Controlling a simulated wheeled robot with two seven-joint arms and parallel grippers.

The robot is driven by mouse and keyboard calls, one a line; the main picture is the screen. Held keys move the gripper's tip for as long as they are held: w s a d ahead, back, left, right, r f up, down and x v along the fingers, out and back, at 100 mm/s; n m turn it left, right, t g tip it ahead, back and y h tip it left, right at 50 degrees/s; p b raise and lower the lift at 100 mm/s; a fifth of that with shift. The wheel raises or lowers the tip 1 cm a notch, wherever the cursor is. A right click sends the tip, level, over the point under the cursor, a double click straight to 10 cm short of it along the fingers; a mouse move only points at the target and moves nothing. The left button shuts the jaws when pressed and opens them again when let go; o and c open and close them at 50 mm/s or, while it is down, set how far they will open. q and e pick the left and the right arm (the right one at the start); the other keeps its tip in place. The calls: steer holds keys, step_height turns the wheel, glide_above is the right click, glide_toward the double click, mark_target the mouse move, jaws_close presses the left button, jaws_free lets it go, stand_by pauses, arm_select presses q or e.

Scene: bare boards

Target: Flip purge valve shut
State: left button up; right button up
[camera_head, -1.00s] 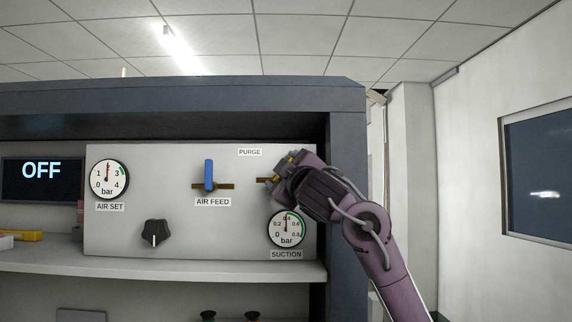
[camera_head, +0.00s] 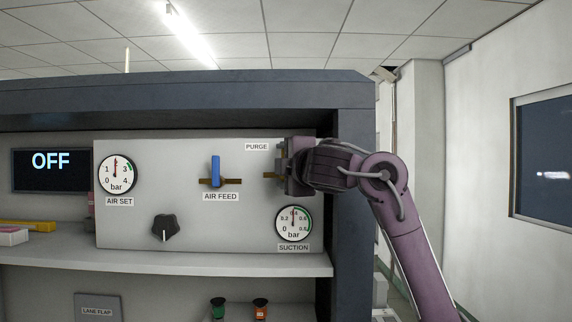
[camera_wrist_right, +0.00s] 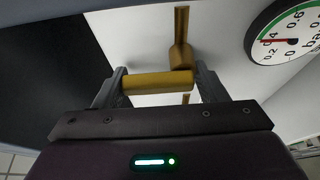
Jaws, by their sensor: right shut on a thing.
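The purge valve sits under the PURGE label (camera_head: 257,147) at the panel's upper right. Its brass pipe (camera_head: 270,175) shows just left of my right gripper (camera_head: 284,168), which hides most of the valve in the head view. In the right wrist view the yellow valve handle (camera_wrist_right: 155,82) lies between the two fingers of my right gripper (camera_wrist_right: 160,88), crosswise to the brass pipe (camera_wrist_right: 182,30). The gripper is shut on this handle. My left gripper is in neither view.
The AIR FEED valve has an upright blue handle (camera_head: 215,171), crosswise to its pipe. The SUCTION gauge (camera_head: 293,223) is just below my right gripper. A dark cabinet post (camera_head: 352,200) stands close on the right. A screen (camera_head: 51,170) reads OFF.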

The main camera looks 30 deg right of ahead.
steer(key=shift+s+r, duration=0.2)
steer(key=shift+r, duration=0.25)
steer(key=o, duration=0.9)
steer(key=shift+w+f, duration=0.1)
steer(key=shift+w, duration=0.1)
steer(key=shift+f, duration=0.15)
steer(key=shift+s+a, duration=0.1)
steer(key=shift+s, duration=0.15)
steer(key=s+a+b, duration=0.1)
steer(key=s+b, duration=0.1)
steer(key=s, duration=0.5)
steer(key=shift+s, duration=0.2)
